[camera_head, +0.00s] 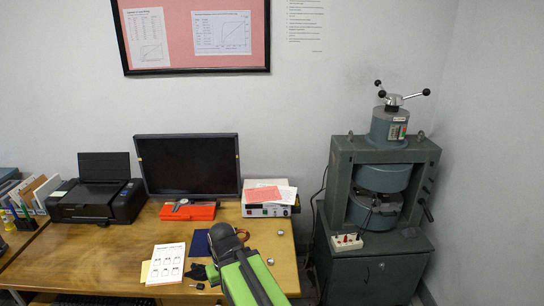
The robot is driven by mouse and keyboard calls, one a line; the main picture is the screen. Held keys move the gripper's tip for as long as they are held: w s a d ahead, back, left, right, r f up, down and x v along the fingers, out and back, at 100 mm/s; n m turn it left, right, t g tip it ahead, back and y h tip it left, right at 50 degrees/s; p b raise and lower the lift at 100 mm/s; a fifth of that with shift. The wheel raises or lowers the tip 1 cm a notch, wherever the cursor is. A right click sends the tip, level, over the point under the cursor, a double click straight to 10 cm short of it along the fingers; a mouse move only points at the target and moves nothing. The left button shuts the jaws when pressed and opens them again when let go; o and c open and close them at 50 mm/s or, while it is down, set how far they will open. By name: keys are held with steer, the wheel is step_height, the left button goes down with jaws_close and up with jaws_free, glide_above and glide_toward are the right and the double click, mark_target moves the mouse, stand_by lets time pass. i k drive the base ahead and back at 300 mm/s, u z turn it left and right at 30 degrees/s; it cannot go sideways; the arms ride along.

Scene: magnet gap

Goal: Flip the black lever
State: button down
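A grey-green magnet machine (382,185) stands at the right on a cabinet. A dark lever-like handle (428,211) sticks out from its right side. A small white switch box (347,242) with red and dark parts sits at the machine's front left; its levers are too small to tell apart. I cannot tell which part is the black lever. My green arm reaches up from the bottom centre over the desk. My gripper (222,238) seems to be at its dark far end, left of the machine and apart from it. Its fingers cannot be made out.
A wooden desk (100,252) holds a printer (97,190), a monitor (188,165), a red case (188,212), an instrument box (267,208) and papers (166,262). A three-armed handle with black knobs (393,98) tops the machine. The machine's front is unobstructed.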

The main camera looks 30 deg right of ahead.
mark_target(426, 210)
steer(key=z, duration=1.85)
steer(key=i, duration=1.3)
steer(key=z, duration=0.2)
